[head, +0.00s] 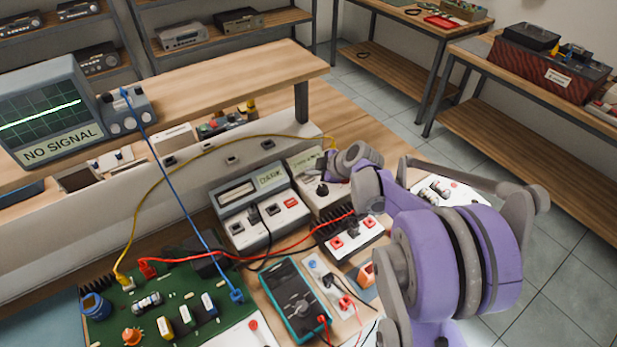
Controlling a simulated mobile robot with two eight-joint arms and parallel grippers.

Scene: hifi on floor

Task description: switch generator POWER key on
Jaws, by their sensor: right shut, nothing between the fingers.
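A cream box with a black knob and a pale green label (323,190) stands at the back of the bench; it looks like the generator, but its label is too small to read. Its POWER key cannot be made out, and my right arm covers part of the box's right side. My right gripper (338,166) is shut and empty, at the box's upper right edge; I cannot tell whether it touches. Left of the box stands a grey and cream unit marked DARK (262,208), with a red key on its front. My left gripper is not in view.
An oscilloscope reading NO SIGNAL (50,110) stands at left. Tiled floor lies clear at right.

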